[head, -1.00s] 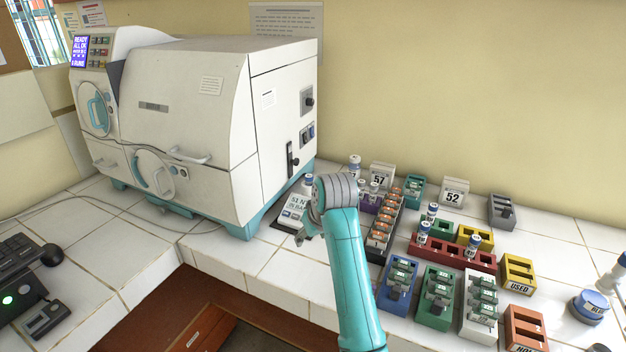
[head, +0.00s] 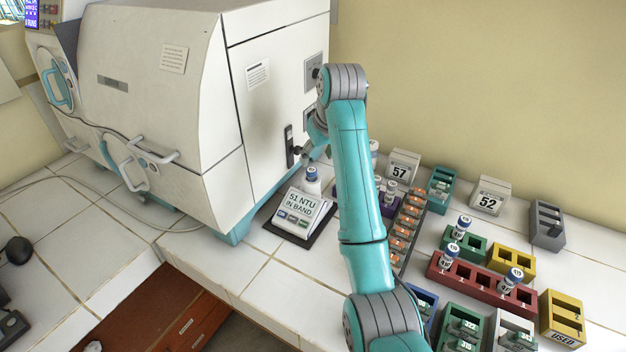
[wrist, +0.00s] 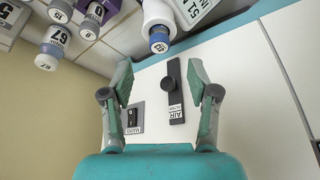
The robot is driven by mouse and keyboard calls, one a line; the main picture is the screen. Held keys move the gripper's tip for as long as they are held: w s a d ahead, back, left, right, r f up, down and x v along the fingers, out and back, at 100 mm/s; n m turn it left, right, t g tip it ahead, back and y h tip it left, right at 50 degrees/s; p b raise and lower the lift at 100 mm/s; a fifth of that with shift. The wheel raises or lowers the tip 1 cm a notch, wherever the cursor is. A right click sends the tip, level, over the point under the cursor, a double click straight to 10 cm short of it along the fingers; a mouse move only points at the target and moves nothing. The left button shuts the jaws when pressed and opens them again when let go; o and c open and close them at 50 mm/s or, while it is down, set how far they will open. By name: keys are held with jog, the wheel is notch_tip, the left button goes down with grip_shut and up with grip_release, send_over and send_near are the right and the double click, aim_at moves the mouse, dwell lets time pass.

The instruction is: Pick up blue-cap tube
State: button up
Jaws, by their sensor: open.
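A blue-cap tube (head: 312,178) stands upright in the back of the turbidity meter (head: 293,212), whose screen reads 51 NTU IN BAND. In the wrist view this tube (wrist: 158,38) shows just beyond and between my open fingertips, apart from them. My gripper (wrist: 160,78) is open and empty, in front of the incubator's side panel. In the head view my gripper (head: 308,150) is partly hidden by my arm, above and behind the meter. Other blue-cap tubes stand in the purple rack (head: 390,190), the green rack (head: 463,225) and the red rack (head: 452,255).
The white incubator (head: 165,75) stands left of my arm, its side close to my gripper. A black AIR FILTER handle (wrist: 172,90) and a switch (wrist: 132,115) are on that panel. Number blocks 57 (head: 404,168) and 52 (head: 490,195) stand at the back.

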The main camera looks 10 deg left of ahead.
aim_at(312, 171)
jog(key=shift+x, duration=4)
grip_shut()
